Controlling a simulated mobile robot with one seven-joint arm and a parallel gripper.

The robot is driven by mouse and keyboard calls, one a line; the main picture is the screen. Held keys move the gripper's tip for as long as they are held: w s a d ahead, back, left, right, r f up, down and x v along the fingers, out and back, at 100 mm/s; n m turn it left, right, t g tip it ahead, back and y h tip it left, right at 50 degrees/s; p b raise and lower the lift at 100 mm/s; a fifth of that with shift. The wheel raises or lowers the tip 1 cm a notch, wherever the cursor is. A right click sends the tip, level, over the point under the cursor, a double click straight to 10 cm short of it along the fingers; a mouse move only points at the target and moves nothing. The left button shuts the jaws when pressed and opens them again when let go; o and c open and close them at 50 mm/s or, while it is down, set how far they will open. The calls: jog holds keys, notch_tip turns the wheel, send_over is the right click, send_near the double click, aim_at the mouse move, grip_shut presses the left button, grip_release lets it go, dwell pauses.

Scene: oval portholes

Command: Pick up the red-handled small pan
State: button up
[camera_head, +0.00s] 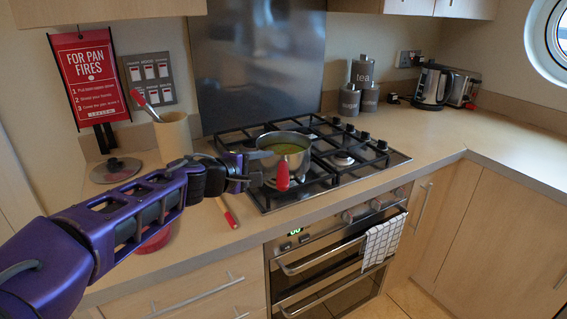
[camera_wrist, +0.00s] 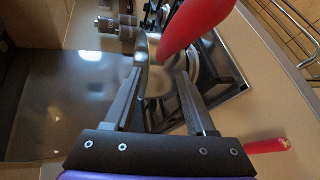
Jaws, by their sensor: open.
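The small pan (camera_head: 268,140) is silver, holds something green, and sits on the left part of the gas hob. Its red handle (camera_head: 282,176) points toward the front of the hob. My gripper (camera_head: 246,172) is at the pan's left side, close to its wall. In the wrist view, my open gripper (camera_wrist: 158,76) has its fingers apart, with part of the pan (camera_wrist: 144,58) beyond and between the fingertips. The red handle (camera_wrist: 196,24) looms large above the right finger, outside the jaws. I cannot tell whether a finger touches the pan.
The black grates of the hob (camera_head: 345,158) surround the pan. A red-handled utensil (camera_head: 228,212) lies on the counter in front. Canisters (camera_head: 361,88) and a kettle (camera_head: 433,87) stand at the back right.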

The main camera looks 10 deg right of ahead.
jog(key=b+x, duration=0.1)
jog(key=x, duration=0.4)
jog(key=shift+w+d+f, duration=0.15)
jog(key=shift+w+d, duration=0.05)
jog(key=shift+d, duration=0.1)
grip_shut()
dwell(1.1)
